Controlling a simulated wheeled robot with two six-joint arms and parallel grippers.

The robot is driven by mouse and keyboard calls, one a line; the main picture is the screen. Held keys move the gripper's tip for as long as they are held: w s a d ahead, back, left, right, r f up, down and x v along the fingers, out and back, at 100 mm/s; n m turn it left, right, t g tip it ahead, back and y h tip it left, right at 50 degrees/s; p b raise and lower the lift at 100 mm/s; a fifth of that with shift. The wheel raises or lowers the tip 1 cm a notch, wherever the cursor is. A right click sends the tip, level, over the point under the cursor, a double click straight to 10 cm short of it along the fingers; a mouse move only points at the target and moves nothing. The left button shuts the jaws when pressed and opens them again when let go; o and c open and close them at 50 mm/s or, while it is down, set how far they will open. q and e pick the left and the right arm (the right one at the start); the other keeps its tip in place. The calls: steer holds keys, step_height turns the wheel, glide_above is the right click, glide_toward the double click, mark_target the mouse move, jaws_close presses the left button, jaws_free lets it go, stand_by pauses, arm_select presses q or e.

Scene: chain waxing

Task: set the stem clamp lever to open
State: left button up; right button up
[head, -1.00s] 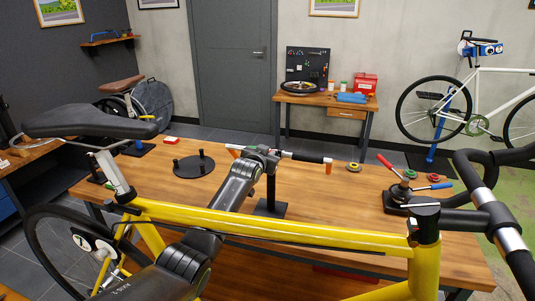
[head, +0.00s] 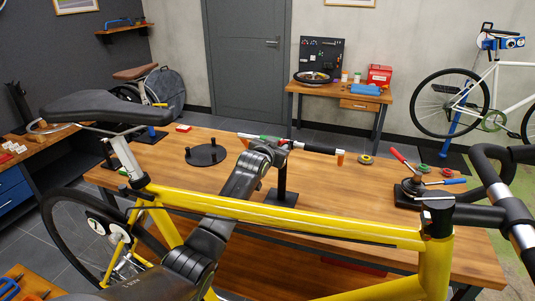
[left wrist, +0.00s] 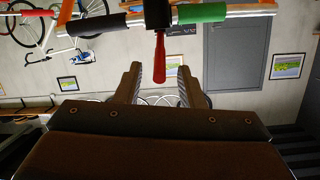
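The stem clamp is a black block (left wrist: 157,14) on a handlebar with a black grip (left wrist: 98,25), a green grip (left wrist: 203,13) and orange ends, in the left wrist view. The red lever (left wrist: 162,72) points from this block toward my left gripper (left wrist: 158,72). Its tip appears between the two spread fingers, with gaps on both sides. In the head view my left gripper (head: 266,148) is at the handlebar (head: 320,149), above a black stand (head: 281,196), and hides the clamp and lever. My right gripper is in neither view.
A yellow bicycle (head: 280,215) fills the foreground, its top tube below my left arm. The wooden bench (head: 350,220) holds a black round base (head: 204,154), a small disc (head: 366,160) and a tool with red and blue handles (head: 452,182).

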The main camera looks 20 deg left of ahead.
arm_select(q)
steer(key=v, duration=0.8)
steer(key=shift+s+b, duration=0.35)
steer(key=shift+b, duration=0.1)
